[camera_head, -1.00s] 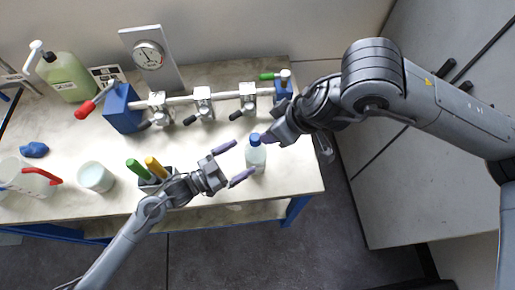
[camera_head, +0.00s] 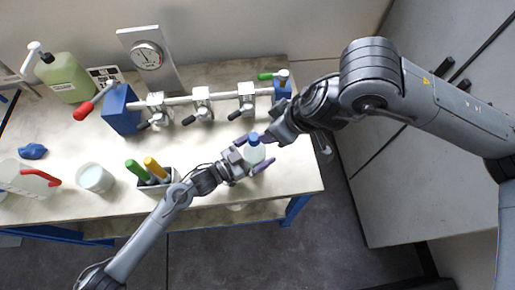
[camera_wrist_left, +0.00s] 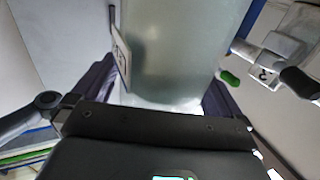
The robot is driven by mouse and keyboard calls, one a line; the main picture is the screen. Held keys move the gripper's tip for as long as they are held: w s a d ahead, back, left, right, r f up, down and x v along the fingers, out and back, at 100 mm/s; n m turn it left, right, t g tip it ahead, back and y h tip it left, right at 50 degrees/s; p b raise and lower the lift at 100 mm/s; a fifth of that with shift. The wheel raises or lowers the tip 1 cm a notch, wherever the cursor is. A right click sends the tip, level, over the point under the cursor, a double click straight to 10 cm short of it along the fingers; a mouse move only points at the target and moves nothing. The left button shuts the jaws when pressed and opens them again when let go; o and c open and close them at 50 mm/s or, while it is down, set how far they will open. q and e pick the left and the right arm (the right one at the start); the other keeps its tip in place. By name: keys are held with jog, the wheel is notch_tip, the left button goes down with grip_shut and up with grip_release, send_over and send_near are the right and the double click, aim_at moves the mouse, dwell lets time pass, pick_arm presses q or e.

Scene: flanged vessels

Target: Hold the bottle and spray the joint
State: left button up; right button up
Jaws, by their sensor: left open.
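The bottle (camera_head: 254,155), pale and translucent with a blue cap, stands on the bench near its right end. My left gripper (camera_head: 253,153) is open, with its purple fingers on either side of the bottle. In the left wrist view the bottle (camera_wrist_left: 185,45) fills the middle between dark fingers. My right gripper (camera_head: 268,138) is close beside the cap; its fingers are mostly hidden, so its opening cannot be told. A horizontal pipe (camera_head: 181,100) carries three clamped joints: left (camera_head: 157,107), middle (camera_head: 202,101) and right (camera_head: 247,96).
Blue supports (camera_head: 121,109) hold the pipe, with a red handle (camera_head: 87,111) at left and a green one at right. A gauge (camera_head: 148,55) stands behind. A green jug (camera_head: 65,78), white tub (camera_head: 95,178) and marker holder (camera_head: 155,181) are to the left. The bench front between pipe and holder is clear.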

pick_arm(q)
jog(key=shift+c, duration=0.3)
jog(key=c, duration=1.2)
jog(key=shift+c, duration=0.2)
pick_arm(e)
grip_shut()
dwell(1.0)
dwell(0.4)
